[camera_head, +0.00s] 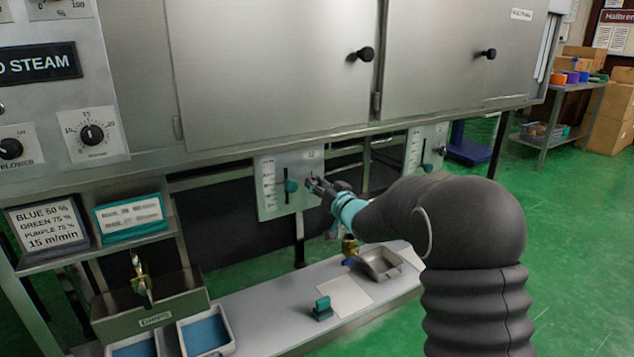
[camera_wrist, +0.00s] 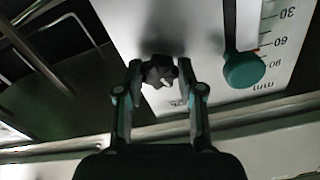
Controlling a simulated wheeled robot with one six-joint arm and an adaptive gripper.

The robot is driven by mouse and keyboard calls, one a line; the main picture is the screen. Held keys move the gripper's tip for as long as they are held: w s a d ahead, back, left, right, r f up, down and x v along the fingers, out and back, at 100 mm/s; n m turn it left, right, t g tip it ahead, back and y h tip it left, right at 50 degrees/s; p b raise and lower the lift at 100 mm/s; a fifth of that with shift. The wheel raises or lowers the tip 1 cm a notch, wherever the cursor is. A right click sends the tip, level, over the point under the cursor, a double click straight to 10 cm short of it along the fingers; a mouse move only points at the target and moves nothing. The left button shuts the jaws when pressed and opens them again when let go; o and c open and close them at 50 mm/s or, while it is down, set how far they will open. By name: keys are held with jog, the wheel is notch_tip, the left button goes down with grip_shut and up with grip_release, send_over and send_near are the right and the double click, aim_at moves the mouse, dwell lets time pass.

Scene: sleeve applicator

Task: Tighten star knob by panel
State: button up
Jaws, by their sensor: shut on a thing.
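The black star knob (camera_wrist: 158,70) sits on a light grey panel (camera_wrist: 185,25) with a millimetre scale, which appears upside down in the wrist view. My gripper (camera_wrist: 158,78) is shut on the star knob, with a finger on each side of it. A teal round slider knob (camera_wrist: 245,70) is in a slot beside it, apart from my fingers. In the head view the panel (camera_head: 268,200) hangs below the machine, with the teal slider knob (camera_head: 291,185) just left of my gripper (camera_head: 312,184). There my gripper mostly hides the star knob.
A second scale panel (camera_head: 414,152) hangs farther right. Steel doors (camera_head: 270,70) with black knobs are above. Dark frame bars (camera_wrist: 40,60) lie beside the panel in the wrist view.

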jog(key=shift+s+a+f+m, duration=0.1)
jog(key=shift+f+m, duration=0.1)
jog(key=shift+m, duration=0.9)
jog(key=shift+a+f+m, duration=0.1)
jog(key=shift+f+m, duration=0.05)
jog(key=shift+m, duration=0.95)
jog(key=o, duration=1.1)
jog(key=shift+a, duration=0.1)
jog(key=shift+o, duration=0.2)
jog(key=shift+r, duration=0.2)
jog(key=shift+d, duration=0.2)
